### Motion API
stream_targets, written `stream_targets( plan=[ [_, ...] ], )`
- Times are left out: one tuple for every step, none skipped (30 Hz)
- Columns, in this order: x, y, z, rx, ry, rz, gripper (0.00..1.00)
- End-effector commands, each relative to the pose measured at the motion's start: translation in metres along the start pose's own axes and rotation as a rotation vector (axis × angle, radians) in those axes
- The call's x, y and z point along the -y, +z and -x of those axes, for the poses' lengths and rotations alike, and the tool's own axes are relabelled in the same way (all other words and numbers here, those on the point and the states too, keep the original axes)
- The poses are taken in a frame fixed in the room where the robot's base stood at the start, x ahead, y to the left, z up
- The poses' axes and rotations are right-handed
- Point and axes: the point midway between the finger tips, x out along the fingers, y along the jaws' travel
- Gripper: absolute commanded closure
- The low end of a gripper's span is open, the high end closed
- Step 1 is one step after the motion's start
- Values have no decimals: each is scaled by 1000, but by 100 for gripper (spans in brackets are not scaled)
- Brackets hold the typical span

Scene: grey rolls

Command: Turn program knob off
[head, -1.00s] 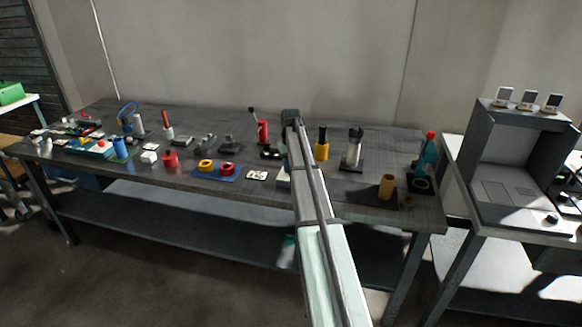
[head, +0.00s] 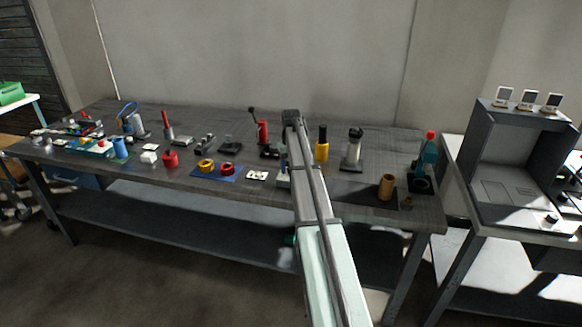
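My arm (head: 312,207) reaches from the bottom right of centre over the workbench to a dark joint (head: 292,115) near its back. My gripper is not visible; it is probably hidden behind the arm. I cannot surely identify the program knob. A small dark knob (head: 552,218) sits at the front right of the grey open-fronted machine (head: 480,150) on the right table. A small grey device (head: 283,180) on the bench is partly hidden by my arm. Knob markings are too small to read.
The long dark workbench (head: 330,185) holds several items. A red upright tool (head: 262,132), a yellow bottle (head: 321,143) and a grey cylinder (head: 353,150) stand near my arm. A tan cylinder (head: 387,186) and a teal bottle (head: 429,155) stand at the right end.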

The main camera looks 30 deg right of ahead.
Motion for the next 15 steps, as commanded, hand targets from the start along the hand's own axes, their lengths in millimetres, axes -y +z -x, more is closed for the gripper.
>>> stream_targets(
  plan=[
    [0,0,0,0,0,0,42],
    [0,0,0,0,0,0,42],
    [0,0,0,0,0,0,42],
    [0,0,1,0,0,0,42],
    [0,0,2,0,0,0,42],
    [0,0,4,-1,0,0,42],
    [0,0,6,-1,0,0,42],
    [0,0,8,-1,0,0,42],
    [0,-1,12,-1,0,0,42],
    [0,-1,16,-1,0,0,42],
    [0,-1,20,-1,0,0,42],
    [0,-1,27,-2,0,0,42],
    [0,-1,33,-3,0,0,42],
    [0,-1,39,-2,0,0,42],
    [0,-1,47,-2,0,0,42]
  ],
)
